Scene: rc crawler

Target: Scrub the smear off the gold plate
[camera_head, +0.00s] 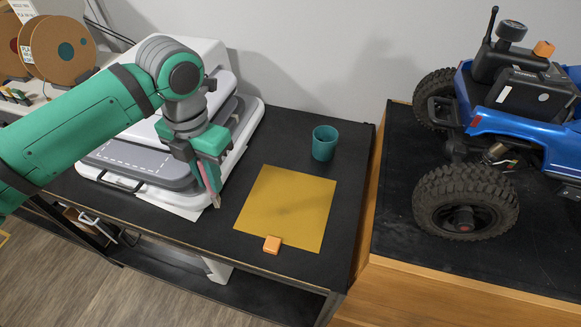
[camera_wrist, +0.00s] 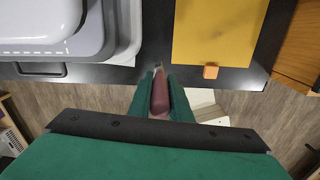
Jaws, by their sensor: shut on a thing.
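The gold plate (camera_head: 300,192) lies flat on the black tabletop; a faint dark smear (camera_head: 284,210) shows near its middle. In the wrist view the plate (camera_wrist: 212,30) is at the upper right. My gripper (camera_head: 207,172) is left of the plate and above the table. It is shut on a slim maroon tool (camera_head: 213,187), which points down with a pale or metallic tip. In the wrist view the maroon tool (camera_wrist: 160,95) sits between the green fingers. A small orange block (camera_head: 272,245) rests at the plate's front edge.
A teal cup (camera_head: 324,143) stands behind the plate. A white and grey machine (camera_head: 135,165) is at the left, close to my gripper. A blue crawler (camera_head: 520,110) stands on the wood-edged bench at the right. Bare black table (camera_head: 340,215) lies right of the plate.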

